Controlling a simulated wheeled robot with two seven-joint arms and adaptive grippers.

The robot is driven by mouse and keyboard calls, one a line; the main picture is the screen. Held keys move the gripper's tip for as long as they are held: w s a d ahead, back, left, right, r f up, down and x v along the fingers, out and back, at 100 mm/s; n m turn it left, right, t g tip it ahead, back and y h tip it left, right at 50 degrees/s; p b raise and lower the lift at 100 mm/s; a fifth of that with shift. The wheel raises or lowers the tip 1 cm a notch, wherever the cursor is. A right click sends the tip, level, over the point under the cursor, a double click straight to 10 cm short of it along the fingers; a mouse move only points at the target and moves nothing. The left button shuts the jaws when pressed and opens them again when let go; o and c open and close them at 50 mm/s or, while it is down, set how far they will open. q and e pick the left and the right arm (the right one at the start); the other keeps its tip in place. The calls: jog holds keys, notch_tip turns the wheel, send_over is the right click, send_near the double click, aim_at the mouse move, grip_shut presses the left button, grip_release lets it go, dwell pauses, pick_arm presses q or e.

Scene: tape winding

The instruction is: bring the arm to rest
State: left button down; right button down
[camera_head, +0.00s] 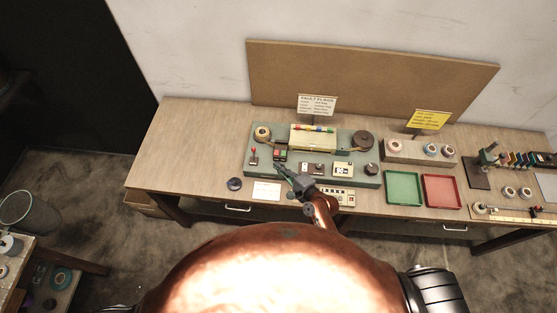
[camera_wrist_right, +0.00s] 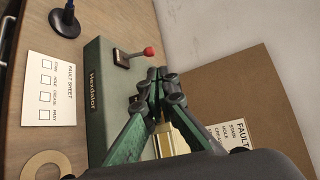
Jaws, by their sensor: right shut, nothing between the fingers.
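My right gripper (camera_head: 284,169) is over the front left part of the green winding machine (camera_head: 262,176). In the right wrist view, the right gripper's fingers (camera_wrist_right: 157,82) are drawn together with nothing between them. The fingertips show close to a lever with a red knob (camera_wrist_right: 149,52), on the machine panel marked "Hexdalor" (camera_wrist_right: 97,100). I cannot tell whether the fingers touch anything. The red-knobbed lever also shows in the head view (camera_head: 253,153), left of the gripper. My left gripper is not in view.
A fault sheet (camera_head: 266,192) and a dark stamp-like object (camera_head: 234,184) lie in front of the machine. A green tray (camera_head: 404,188) and a red tray (camera_head: 441,191) are to the right. The table's left part (camera_head: 190,145) is clear. A brown board (camera_head: 370,85) stands behind.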

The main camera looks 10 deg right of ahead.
jog(key=s+d+n+g+h, duration=0.9)
jog(key=s+d+n, duration=0.5)
jog(key=s+d, duration=1.55)
jog(key=s+a+f+b, duration=0.1)
jog(key=f+b, duration=0.2)
jog(key=f, duration=1.1)
jog(key=s+a+f+n+g+b, duration=0.1)
jog(key=f+b, duration=0.2)
jog(key=f, duration=1.1)
jog(key=s+a+f+b, duration=0.15)
jog(key=f+b, duration=0.25)
jog(key=f, duration=1)
jog(key=s+f+g+b, duration=0.1)
jog(key=s+f+b, duration=0.6)
jog(key=s+f, duration=1.2)
notch_tip(320, 180, down, 4)
jog(key=shift+d+f+n+g, duration=0.1)
jog(key=shift+d+n+g, duration=0.2)
jog(key=shift+d, duration=0.15)
